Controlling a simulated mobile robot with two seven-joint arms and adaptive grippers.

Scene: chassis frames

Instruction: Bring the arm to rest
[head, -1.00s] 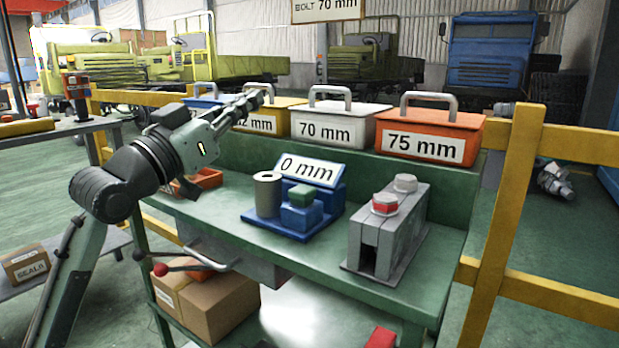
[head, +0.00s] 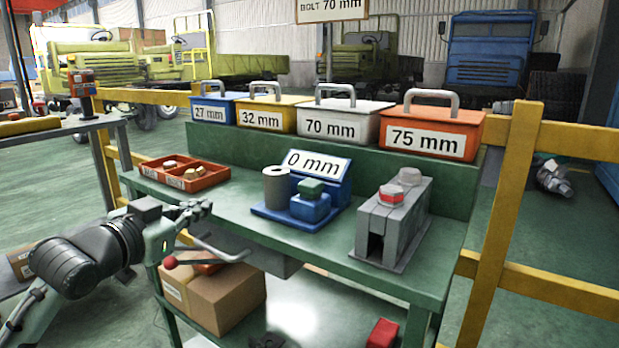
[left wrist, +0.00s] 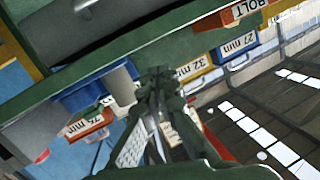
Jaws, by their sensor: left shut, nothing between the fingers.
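My left gripper (head: 197,209) is shut and empty in the head view. It is low at the left, in front of the green workbench's (head: 335,243) front left edge. Its fingers also show in the left wrist view (left wrist: 158,76), close together with nothing between them. My right gripper is not in view.
On the bench stand an orange tray (head: 208,181) with small parts, a blue gauge reading 0 mm (head: 318,165) and a grey block fixture (head: 405,230). Labelled boxes, such as the orange 75 mm box (head: 470,128), line the back. A drawer handle (head: 225,256) juts out near my gripper.

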